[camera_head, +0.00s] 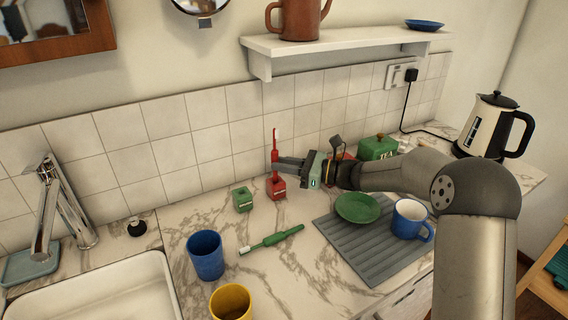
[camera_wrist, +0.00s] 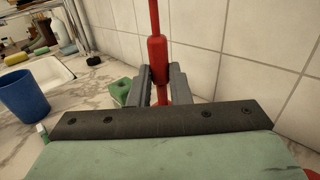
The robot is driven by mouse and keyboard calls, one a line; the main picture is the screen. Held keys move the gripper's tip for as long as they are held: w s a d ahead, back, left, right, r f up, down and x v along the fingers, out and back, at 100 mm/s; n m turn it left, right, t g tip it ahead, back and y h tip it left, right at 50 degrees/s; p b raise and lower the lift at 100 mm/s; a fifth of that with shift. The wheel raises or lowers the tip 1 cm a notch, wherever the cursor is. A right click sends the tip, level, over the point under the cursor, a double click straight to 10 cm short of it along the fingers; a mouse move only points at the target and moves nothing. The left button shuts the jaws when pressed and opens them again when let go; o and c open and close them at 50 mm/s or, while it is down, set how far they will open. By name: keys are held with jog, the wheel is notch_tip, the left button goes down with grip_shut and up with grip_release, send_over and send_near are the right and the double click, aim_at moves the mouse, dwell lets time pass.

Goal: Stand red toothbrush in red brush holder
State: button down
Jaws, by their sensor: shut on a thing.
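In the wrist view the red toothbrush (camera_wrist: 157,50) stands between the two fingers (camera_wrist: 160,88). The red brush holder (camera_head: 276,188) is a small red block on the marble counter, directly below the toothbrush. The brush's lower end meets or overlaps the holder's top in the head view; I cannot tell how deep it sits. In the wrist view the holder is mostly hidden.
A green holder (camera_head: 242,199) stands just left of the red one. A green toothbrush (camera_head: 271,240) lies in front. A blue cup (camera_head: 206,255), yellow cup (camera_head: 231,302) and grey mat (camera_head: 345,238) with a green plate (camera_head: 358,207) and blue mug (camera_head: 410,219) are nearby. The tiled wall is close behind.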

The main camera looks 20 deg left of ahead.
jog(key=shift+f+b, duration=0.65)
jog(key=shift+f, duration=0.75)
jog(key=c, duration=1.3)
grip_release()
jog(key=shift+o, duration=0.2)
